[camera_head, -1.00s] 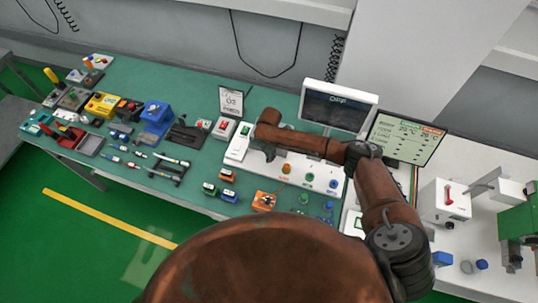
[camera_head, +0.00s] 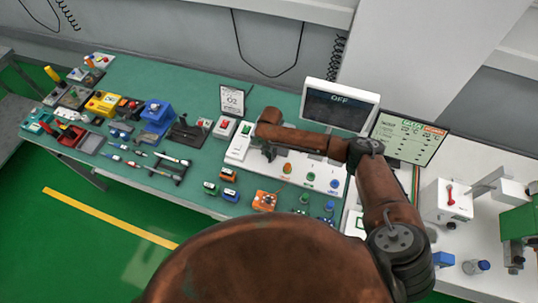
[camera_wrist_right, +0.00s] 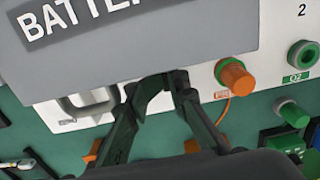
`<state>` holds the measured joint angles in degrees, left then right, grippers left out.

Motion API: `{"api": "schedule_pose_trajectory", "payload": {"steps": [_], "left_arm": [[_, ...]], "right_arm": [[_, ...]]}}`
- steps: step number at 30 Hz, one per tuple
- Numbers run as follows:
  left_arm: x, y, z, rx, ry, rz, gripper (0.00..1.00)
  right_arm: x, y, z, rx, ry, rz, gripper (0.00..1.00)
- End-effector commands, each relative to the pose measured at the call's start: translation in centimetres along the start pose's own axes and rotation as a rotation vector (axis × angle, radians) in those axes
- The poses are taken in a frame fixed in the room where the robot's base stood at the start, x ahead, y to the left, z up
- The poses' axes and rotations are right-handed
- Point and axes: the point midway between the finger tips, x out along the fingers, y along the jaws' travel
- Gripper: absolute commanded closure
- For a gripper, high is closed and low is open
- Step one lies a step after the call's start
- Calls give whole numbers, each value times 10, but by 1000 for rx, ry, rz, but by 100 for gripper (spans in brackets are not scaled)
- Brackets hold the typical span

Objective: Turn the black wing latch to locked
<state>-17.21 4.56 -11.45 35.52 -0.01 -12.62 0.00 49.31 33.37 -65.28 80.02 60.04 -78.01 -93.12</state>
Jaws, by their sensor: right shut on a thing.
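My right gripper (camera_head: 266,150) is at the left part of the white panel (camera_head: 238,150) on the green bench. In the right wrist view the gripper (camera_wrist_right: 163,82) points at the lower edge of a grey cover (camera_wrist_right: 120,45) lettered "BATTE…". Its two dark fingers are close together there. It is shut on a small dark part, which I take to be the black wing latch. The fingers hide most of that part, so its angle cannot be read. My left gripper is not in view.
An orange knob (camera_wrist_right: 235,76) sits close to the right of the fingers, and a green one (camera_wrist_right: 303,54) further right.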

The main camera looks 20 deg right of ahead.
Motion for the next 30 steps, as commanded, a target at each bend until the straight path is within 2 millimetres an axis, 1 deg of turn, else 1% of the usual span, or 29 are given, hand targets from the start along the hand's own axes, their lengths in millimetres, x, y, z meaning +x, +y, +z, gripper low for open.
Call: {"api": "schedule_pose_trajectory", "payload": {"steps": [1, 12, 13, 22, 26, 29, 30], "left_arm": [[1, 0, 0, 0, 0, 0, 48], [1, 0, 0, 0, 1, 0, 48], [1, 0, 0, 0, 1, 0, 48], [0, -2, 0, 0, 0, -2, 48], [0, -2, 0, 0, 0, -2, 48], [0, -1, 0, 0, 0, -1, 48], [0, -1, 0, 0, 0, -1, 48]], "right_arm": [[9, -13, 1, 4, 2, -25, 100], [8, -13, 2, 1, -1, -26, 100], [8, -14, 3, 1, -1, -26, 85], [6, -12, 4, 2, -3, -24, 85], [-3, -11, 5, 3, -5, -21, 85], [-19, -9, 4, 0, -5, -18, 85], [-27, -8, 4, -2, -6, -17, 85]]}}
